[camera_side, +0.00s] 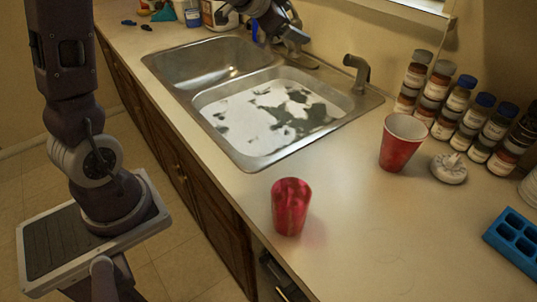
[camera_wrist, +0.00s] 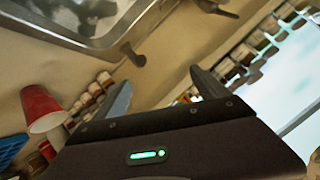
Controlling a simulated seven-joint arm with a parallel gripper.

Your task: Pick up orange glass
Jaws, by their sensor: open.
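No clearly orange glass shows. A glossy red tumbler (camera_side: 290,208) stands upright near the counter's front edge in the side view, the nearest match. A red cup with a white inside (camera_side: 400,150) stands upright farther back to the right. A red cup (camera_wrist: 38,105), probably this one, shows at the left of the wrist view. My gripper (camera_side: 294,36) is above the back of the sink, far from both cups. In the wrist view its two fingers are spread apart with nothing between them (camera_wrist: 163,88). The red tumbler cannot be made out in the wrist view.
Several spice jars (camera_side: 440,92) line the wall. A white lidded object (camera_side: 449,168) and a blue tray (camera_side: 515,240) are at the right. The counter around the red tumbler is clear.

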